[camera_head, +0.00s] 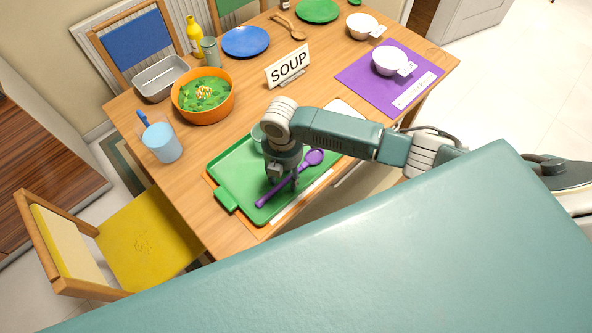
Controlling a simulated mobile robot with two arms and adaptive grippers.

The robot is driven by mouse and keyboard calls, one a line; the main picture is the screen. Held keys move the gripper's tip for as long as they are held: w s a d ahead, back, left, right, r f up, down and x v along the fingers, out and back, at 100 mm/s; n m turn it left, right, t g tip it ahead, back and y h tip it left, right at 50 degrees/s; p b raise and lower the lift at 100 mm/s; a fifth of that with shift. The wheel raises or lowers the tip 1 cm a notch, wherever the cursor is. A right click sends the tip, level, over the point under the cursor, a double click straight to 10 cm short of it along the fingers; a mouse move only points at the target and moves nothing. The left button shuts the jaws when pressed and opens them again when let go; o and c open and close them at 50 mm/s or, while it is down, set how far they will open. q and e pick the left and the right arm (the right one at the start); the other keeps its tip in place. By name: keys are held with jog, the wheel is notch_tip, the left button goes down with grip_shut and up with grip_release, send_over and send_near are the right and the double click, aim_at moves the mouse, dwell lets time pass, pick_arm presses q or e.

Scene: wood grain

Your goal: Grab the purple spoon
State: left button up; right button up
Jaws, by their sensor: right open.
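The purple spoon (313,157) lies at a slant on the green tray (228,160), its bowl at the upper right and its handle end at the lower left. My right gripper (281,183) points down over the spoon's handle and hides part of it. Its jaws are open. I cannot tell whether the fingers touch the spoon or the tray. A pale green cup or bowl shows partly behind my right arm. My left gripper is not in view.
The orange salad bowl (203,113), the light blue cup (162,143) and the SOUP sign (288,67) stand beyond the tray. A purple mat (368,98) with a white bowl (390,61) lies at right. A yellow chair (147,240) stands at the left table edge.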

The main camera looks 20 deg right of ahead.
jog(key=c, duration=1.1)
jog(key=shift+r, duration=0.1)
